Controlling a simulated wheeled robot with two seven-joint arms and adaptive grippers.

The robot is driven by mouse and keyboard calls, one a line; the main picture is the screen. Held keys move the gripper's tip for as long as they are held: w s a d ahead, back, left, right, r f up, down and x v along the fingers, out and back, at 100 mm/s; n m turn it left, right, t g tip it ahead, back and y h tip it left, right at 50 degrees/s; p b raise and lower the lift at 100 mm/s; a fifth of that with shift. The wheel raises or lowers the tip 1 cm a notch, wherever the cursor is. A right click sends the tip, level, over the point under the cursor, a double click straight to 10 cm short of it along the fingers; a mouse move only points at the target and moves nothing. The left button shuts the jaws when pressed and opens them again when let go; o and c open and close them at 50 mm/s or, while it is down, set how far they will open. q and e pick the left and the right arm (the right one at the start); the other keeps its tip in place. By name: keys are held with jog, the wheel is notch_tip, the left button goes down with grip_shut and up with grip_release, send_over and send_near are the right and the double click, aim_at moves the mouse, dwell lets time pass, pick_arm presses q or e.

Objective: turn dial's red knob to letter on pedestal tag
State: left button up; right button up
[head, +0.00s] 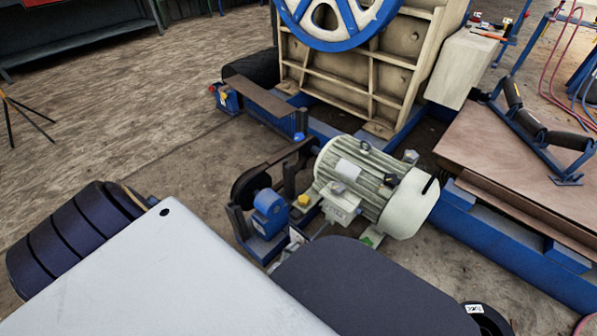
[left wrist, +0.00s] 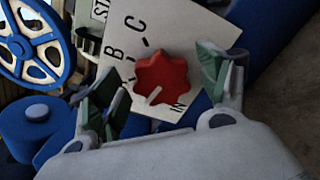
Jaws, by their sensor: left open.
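In the left wrist view the red knob (left wrist: 160,78) is star-shaped and sits on a white dial plate (left wrist: 185,30). Its white mark points to the lower left in the picture. The letters B and C show above and left of it, and part of a word, "IN", below right. My left gripper (left wrist: 163,86) is open, with one green-padded finger on each side of the knob; I cannot tell whether they touch it. The fingers hide part of the plate. I cannot make out the dial in the head view. A small white tag (head: 475,309) at the bottom right is illegible.
A grey-green motor (head: 372,188) stands at the middle on the floor, with a blue part (head: 270,212) beside it. The crusher with its blue flywheel (head: 340,20) stands behind. Brown plates (head: 490,140) lie on the right. Floor on the left is mostly clear.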

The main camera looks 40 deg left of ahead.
aim_at(304, 238)
pick_arm(q)
jog(key=shift+r, duration=1.3)
jog(key=shift+w+a+r, duration=0.1)
jog(key=shift+a+r, duration=0.1)
jog(key=shift+r, duration=0.35)
jog(key=shift+a+r, duration=0.15)
jog(key=shift+r, duration=0.35)
jog(key=shift+a+r, duration=0.15)
jog(key=shift+r, duration=1.15)
jog(key=shift+d+r, duration=0.25)
jog(key=shift+r, duration=0.4)
jog(key=shift+d+r, duration=0.2)
jog(key=shift+r, duration=0.45)
jog(key=shift+d+r, duration=0.1)
